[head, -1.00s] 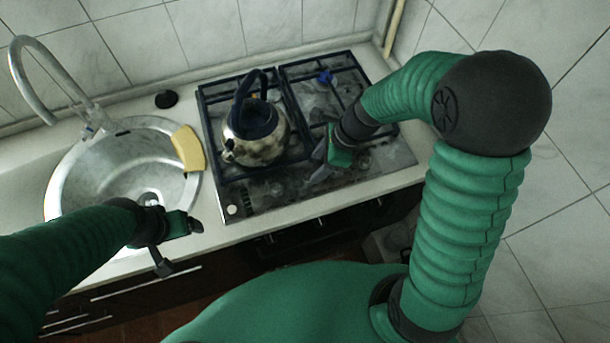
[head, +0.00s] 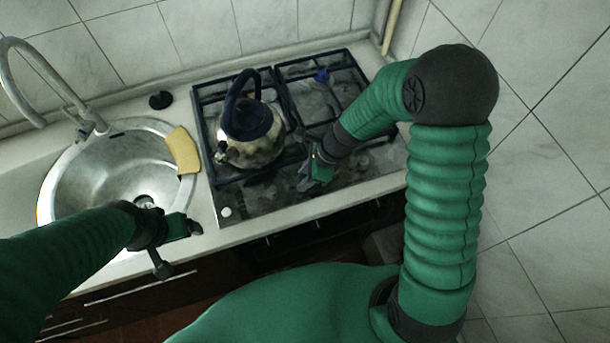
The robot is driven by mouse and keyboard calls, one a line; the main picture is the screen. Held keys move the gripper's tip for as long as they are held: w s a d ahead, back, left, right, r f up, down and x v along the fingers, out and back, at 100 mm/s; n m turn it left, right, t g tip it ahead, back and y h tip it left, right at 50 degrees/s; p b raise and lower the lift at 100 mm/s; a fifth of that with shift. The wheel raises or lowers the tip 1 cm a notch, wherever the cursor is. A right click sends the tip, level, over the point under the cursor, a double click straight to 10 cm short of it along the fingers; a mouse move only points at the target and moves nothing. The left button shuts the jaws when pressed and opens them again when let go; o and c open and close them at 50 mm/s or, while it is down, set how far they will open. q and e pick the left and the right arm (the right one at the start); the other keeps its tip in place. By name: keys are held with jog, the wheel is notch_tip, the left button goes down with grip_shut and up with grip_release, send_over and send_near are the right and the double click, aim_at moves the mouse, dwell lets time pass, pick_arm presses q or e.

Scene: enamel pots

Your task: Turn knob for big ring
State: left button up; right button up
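The gas stove (head: 262,198) is set in the counter, with black grates over its burners. A light knob (head: 226,212) shows at the left of its front strip. The other knobs are hidden or too dark to tell, around my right gripper. My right gripper (head: 306,178) is low over the front strip, right of the kettle; its fingers are small and dark, and I cannot tell whether they are open or touch a knob. My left gripper (head: 180,230) is above the counter's front edge by the sink, and its finger opening is unclear.
A patterned kettle (head: 250,140) with a dark handle stands on the left grate, close to my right gripper. A yellow sponge (head: 183,150) lies on the rim of the sink (head: 95,185). A small blue thing (head: 322,76) is on the right back grate. A tiled wall stands at the right.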

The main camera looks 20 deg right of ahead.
jog(key=shift+d+f, duration=0.1)
jog(key=shift+d, duration=0.15)
grip_shut()
jog(key=shift+a, duration=0.15)
